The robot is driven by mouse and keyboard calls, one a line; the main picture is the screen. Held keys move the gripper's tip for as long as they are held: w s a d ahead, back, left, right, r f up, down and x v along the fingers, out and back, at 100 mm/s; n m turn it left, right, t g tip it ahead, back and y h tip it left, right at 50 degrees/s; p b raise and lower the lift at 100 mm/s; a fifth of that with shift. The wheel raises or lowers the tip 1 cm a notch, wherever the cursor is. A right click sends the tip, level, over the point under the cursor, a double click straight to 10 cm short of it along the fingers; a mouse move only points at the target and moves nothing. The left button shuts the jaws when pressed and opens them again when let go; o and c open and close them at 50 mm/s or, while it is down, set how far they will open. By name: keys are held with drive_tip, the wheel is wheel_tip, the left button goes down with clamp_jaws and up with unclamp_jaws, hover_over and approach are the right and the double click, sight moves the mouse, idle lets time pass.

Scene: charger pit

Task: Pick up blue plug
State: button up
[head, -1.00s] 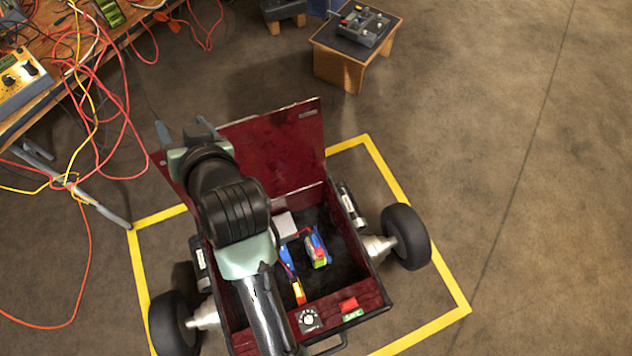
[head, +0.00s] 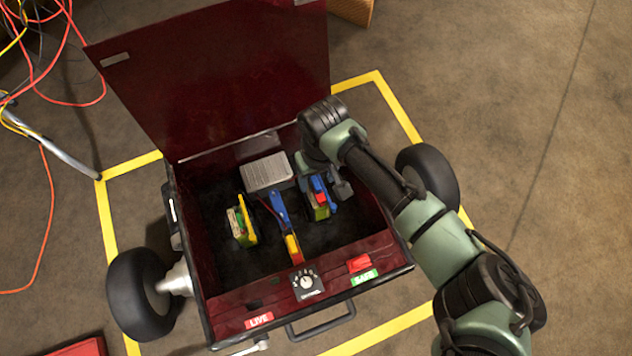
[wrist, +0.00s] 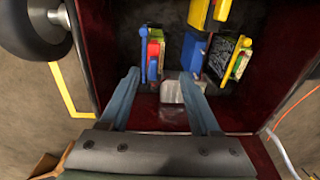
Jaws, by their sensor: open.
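Two blue pieces show in the open dark red box; I cannot tell for certain which is the blue plug. One blue piece (head: 279,206) lies mid-box, behind a yellow and red piece (head: 292,246); it shows in the wrist view (wrist: 192,54). Another blue piece (head: 318,184) sits with red on a green and yellow block (head: 321,213) at the right; it shows in the wrist view (wrist: 144,52). My gripper (head: 325,181) is over the box's right side, near this second piece. In the wrist view its fingers (wrist: 160,74) are apart with nothing gripped.
The box's lid (head: 215,75) stands open at the back. A dial (head: 306,282) and red switch (head: 359,263) are on the front rim. Wheels flank the box.

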sight(316, 182)
drive_tip(key=w+f+b, duration=0.1)
drive_tip(key=f+b, duration=0.1)
drive_tip(key=w+f+b, duration=0.1)
drive_tip(key=f+b, duration=0.1)
drive_tip(key=f, duration=0.1)
drive_tip(key=w+f+b, duration=0.1)
drive_tip(key=f+b, duration=0.1)
drive_tip(key=shift+w+a+f, duration=0.15)
drive_tip(key=shift+a+f, duration=0.05)
drive_tip(key=shift+a, duration=0.05)
wheel_tip(316, 182, down, 5)
drive_tip(key=b, duration=0.4)
drive_tip(key=shift+d, duration=0.1)
drive_tip(key=shift+r, duration=0.1)
clamp_jaws()
